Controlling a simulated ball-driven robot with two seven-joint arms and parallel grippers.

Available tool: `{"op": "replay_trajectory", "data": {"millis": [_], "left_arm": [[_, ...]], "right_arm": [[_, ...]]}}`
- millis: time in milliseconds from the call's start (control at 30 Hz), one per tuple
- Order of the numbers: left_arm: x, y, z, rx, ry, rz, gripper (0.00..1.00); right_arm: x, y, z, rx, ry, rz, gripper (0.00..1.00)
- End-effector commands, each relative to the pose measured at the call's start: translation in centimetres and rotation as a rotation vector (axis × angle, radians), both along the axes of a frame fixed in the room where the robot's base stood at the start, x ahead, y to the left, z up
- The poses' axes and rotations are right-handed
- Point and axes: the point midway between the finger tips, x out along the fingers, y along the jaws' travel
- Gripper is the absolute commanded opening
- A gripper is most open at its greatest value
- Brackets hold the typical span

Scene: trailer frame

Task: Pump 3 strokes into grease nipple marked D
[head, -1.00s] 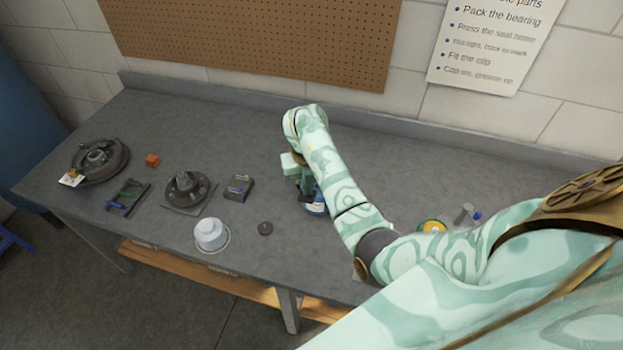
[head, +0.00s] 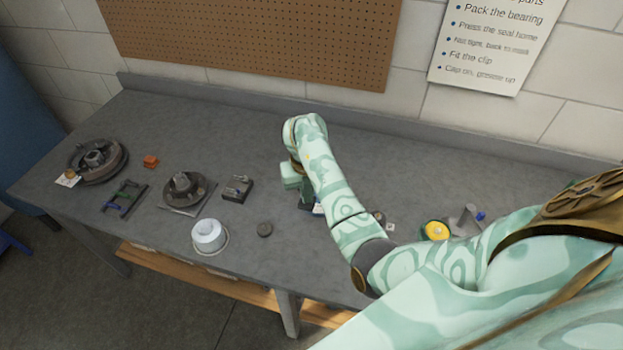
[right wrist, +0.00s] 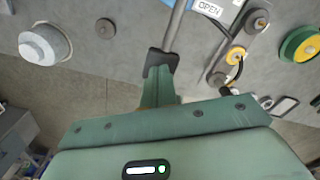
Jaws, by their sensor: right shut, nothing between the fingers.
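My right gripper (head: 306,203) reaches over the middle of the bench, fingers downward. In the right wrist view its dark fingertips (right wrist: 160,62) are shut and hold nothing. A grey rod (right wrist: 176,28) shows just beyond the fingertips; I cannot tell whether they touch it. To its right is a dark fitting with yellow rings (right wrist: 235,54) and a black cable or hose, near a label reading OPEN (right wrist: 208,8). In the head view my forearm hides most of this area. No nipple marked D can be made out. My left gripper is not in view.
A white pot (head: 209,236), a dark disc (head: 265,229), a hub on a plate (head: 184,190) and a grey block (head: 238,188) stand left of my gripper. A drum (head: 98,160) is at far left. A yellow-topped green roll (head: 436,230) is right.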

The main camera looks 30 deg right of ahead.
Motion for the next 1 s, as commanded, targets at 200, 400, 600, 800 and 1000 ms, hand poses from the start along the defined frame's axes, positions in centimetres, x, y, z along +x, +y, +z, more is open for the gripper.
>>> {"op": "replay_trajectory", "data": {"millis": [200, 400, 600, 800, 1000], "left_arm": [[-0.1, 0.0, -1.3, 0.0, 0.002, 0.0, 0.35], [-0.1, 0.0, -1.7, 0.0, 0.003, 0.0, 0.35], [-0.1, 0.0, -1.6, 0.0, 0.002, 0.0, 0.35], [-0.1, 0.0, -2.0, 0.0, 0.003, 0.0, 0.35], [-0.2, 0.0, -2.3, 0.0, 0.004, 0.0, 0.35]], "right_arm": [[-0.1, 0.0, -1.6, 0.0, 0.002, 0.0, 0.0], [-0.1, 0.1, -2.2, -0.001, 0.001, 0.001, 0.0], [-0.1, 0.1, -2.1, -0.001, 0.001, 0.001, 0.0], [-0.1, 0.1, -2.6, 0.001, 0.002, 0.0, 0.0], [-0.1, 0.0, -2.9, 0.001, 0.002, 0.0, 0.0]]}}
